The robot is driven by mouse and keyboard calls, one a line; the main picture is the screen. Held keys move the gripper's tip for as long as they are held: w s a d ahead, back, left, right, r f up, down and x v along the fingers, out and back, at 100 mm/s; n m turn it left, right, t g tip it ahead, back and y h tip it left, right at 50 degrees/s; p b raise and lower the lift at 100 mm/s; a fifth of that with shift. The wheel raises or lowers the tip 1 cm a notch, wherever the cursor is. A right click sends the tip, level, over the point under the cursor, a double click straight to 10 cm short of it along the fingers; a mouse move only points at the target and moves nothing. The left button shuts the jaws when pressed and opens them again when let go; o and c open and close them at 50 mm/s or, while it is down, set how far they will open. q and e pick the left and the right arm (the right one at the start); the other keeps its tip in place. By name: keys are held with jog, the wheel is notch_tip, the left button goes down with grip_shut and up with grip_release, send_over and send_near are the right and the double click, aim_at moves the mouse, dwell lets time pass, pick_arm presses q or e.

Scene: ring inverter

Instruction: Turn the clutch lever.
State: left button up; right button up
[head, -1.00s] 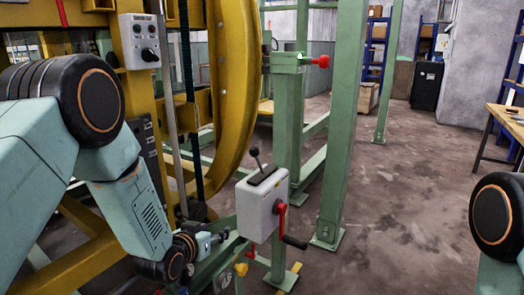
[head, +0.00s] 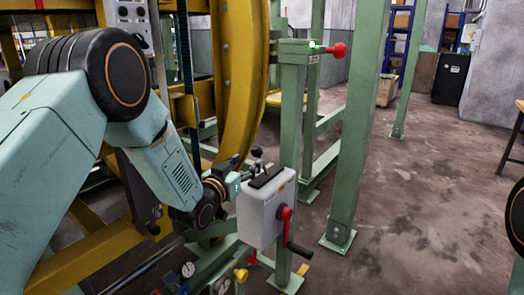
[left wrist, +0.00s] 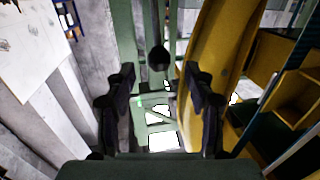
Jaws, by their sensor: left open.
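A grey control box (head: 262,215) stands on a green post in the middle of the head view. On its top is a lever with a black ball knob (head: 257,152), which I take to be the clutch lever. A red crank with a black handle (head: 286,225) is on the box's side. My left gripper (head: 246,168) is open beside the lever, at the box's upper left. In the left wrist view the black knob (left wrist: 158,58) shows between and beyond the two dark fingers (left wrist: 160,75); contact cannot be made out. My right gripper is out of view.
A large yellow ring (head: 243,75) rises just behind and left of the box. Green posts (head: 358,130) stand close on the right, one with a red knob (head: 338,50). Gauges (head: 188,269) sit low beneath my left arm.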

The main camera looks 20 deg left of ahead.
aim_at(254, 155)
pick_arm(q)
jog(key=shift+w+d+r, duration=0.15)
jog(key=shift+w+d, duration=0.05)
jog(key=shift+w, duration=0.3)
jog(key=w, duration=0.1)
jog(key=w+b, duration=0.1)
jog(key=w, duration=0.1)
jog(key=w+b, duration=0.1)
jog(key=w, duration=0.1)
jog(key=shift+d, duration=0.35)
jog(key=shift+w+d+r, duration=0.1)
jog(key=shift+w+d, duration=0.05)
jog(key=shift+w, duration=0.4)
jog(key=shift+w, duration=0.15)
grip_shut()
